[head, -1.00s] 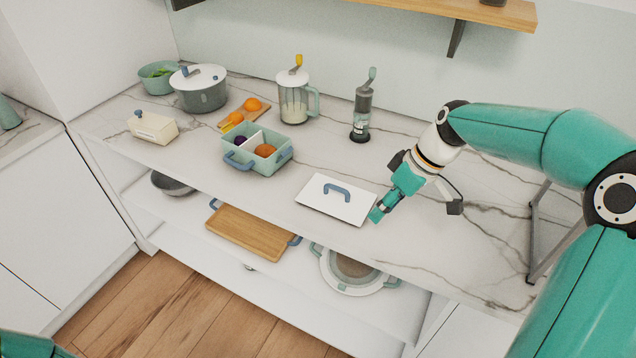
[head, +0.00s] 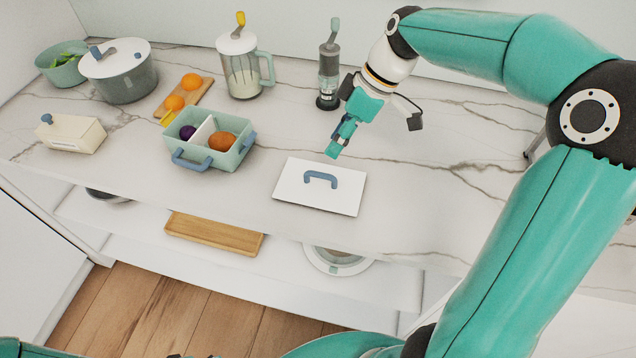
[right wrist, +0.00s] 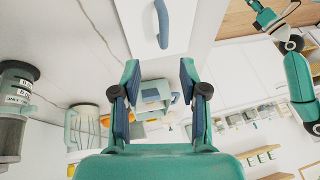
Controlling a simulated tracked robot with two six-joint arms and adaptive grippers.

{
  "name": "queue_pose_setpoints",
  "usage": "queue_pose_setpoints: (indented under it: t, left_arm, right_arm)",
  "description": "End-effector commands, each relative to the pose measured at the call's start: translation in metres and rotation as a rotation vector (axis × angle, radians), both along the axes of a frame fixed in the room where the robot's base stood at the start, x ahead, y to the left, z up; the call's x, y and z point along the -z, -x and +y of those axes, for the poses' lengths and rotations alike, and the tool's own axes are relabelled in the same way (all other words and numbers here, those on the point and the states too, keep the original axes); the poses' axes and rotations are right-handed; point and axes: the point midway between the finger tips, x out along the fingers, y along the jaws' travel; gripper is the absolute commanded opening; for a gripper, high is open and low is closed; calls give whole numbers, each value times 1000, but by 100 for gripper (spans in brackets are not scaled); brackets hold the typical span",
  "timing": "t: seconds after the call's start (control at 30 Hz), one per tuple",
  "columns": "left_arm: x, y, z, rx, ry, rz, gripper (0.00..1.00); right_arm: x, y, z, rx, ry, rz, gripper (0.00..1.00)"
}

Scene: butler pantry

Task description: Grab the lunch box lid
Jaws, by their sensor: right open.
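The lunch box lid (head: 295,197) is a flat white rectangle with a blue arched handle (head: 320,178). It lies on the marble counter, and its edge and handle also show at the top of the right wrist view (right wrist: 185,30). My right gripper (head: 335,151) is at the lid's far edge in the head view, apart from the handle. In the right wrist view its two fingers (right wrist: 158,72) are spread with nothing between them. How high the fingertips are above the counter is unclear.
The green lunch box (head: 228,160) holds food left of the lid. A coffee grinder (head: 328,70) and a blender jug (head: 240,70) stand behind. A pot (head: 125,80), an orange board (head: 190,98) and a cream box (head: 75,136) are further left. The counter right of the lid is clear.

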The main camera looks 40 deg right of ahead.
Motion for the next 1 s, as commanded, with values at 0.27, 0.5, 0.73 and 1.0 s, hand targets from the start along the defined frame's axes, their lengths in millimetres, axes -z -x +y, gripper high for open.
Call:
queue_pose_setpoints:
  t: [0.27, 0.5, 0.73, 1.0]
  left_arm:
    - [-1, 0, 0, 0, 0, 0, 40]
    - [-7, 0, 0, 0, 0, 0, 40]
    - [-11, 0, 0, 0, 0, 0, 40]
    - [-11, 0, 0, 0, 0, 0, 40]
  right_arm:
    - [30, -4, 11, 4, 0, 1, 43]
    - [49, -1, 19, 7, -1, 4, 43]
    - [76, -4, 29, 8, -1, 3, 43]
    - [79, -5, 30, 10, 1, -1, 43]
